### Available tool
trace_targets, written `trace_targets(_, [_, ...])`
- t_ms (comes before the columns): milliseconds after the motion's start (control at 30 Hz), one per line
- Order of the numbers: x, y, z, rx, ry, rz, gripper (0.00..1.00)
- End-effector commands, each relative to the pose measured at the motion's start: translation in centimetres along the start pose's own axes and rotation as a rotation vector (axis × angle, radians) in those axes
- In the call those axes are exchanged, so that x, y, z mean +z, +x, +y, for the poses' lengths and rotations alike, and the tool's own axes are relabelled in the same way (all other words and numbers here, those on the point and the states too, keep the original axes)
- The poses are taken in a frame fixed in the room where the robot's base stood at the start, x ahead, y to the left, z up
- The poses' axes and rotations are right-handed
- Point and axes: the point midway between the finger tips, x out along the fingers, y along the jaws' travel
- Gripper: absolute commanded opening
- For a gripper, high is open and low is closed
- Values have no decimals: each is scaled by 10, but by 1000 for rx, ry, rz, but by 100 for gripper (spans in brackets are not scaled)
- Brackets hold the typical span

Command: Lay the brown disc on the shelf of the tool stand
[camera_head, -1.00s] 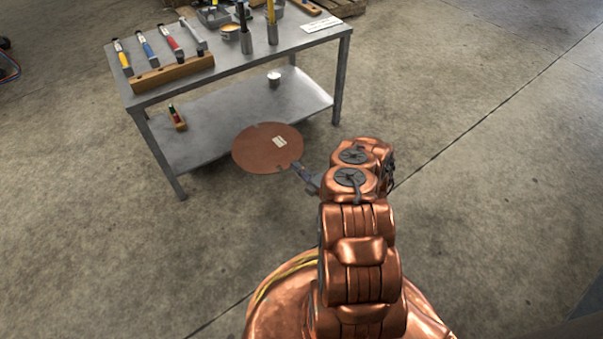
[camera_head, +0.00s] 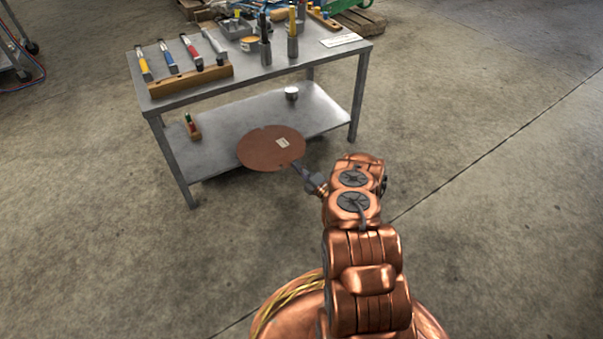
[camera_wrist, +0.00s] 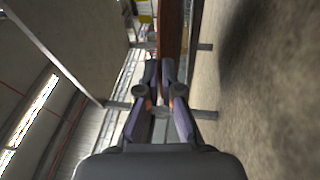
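The brown disc (camera_head: 262,151) is thin and round, with a small pale label, and lies flat at the front edge of the tool stand's lower shelf (camera_head: 325,118) in the head view. My gripper (camera_head: 298,168) is shut on the disc's near right rim. In the wrist view the disc shows edge-on as a brown strip (camera_wrist: 172,32) between my fingertips (camera_wrist: 166,66). Part of the disc overlaps the shelf in the picture; I cannot tell whether it touches the shelf. The tool stand (camera_head: 160,133) is a grey metal table with a top and that lower shelf.
The top holds a wooden tool rack (camera_head: 190,80) and several containers.

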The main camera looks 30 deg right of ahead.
Motion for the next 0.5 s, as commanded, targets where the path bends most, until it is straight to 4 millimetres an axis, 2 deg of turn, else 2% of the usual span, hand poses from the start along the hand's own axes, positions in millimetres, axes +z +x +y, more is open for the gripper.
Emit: trace_targets(500, [12,47,-14,1,-2,1,0])
